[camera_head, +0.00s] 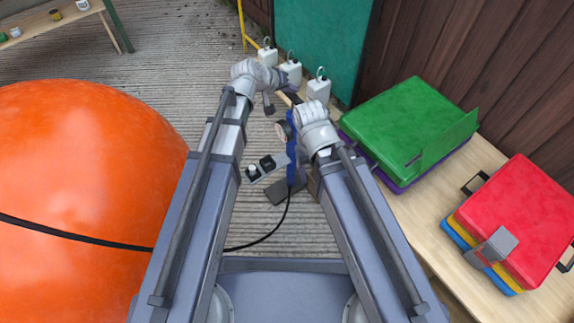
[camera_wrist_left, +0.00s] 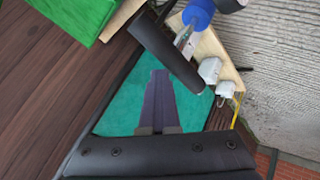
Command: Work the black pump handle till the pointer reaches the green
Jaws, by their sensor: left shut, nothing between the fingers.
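The black pump handle (camera_wrist_left: 165,48) lies across the upper middle of the left wrist view, on a silver rod (camera_wrist_left: 185,38) above the blue pump body (camera_wrist_left: 200,13). My left gripper (camera_wrist_left: 158,76) is shut and empty, its fingers just beside the handle, not around it. In the head view the blue pump (camera_head: 291,135) stands upright between my arms, with a round gauge (camera_head: 281,131); its pointer is too small to read. My left gripper (camera_head: 293,98) shows near the pump top. My right gripper (camera_head: 312,114) is beside the pump; its fingers are hidden.
A big orange ball (camera_head: 80,180) fills the left. Green (camera_head: 415,115) and red (camera_head: 520,215) cases lie on a wooden bench (camera_head: 420,215) at right. Several white hooked blocks (camera_head: 318,89) stand beyond the pump. A black hose (camera_head: 270,235) runs over the floor.

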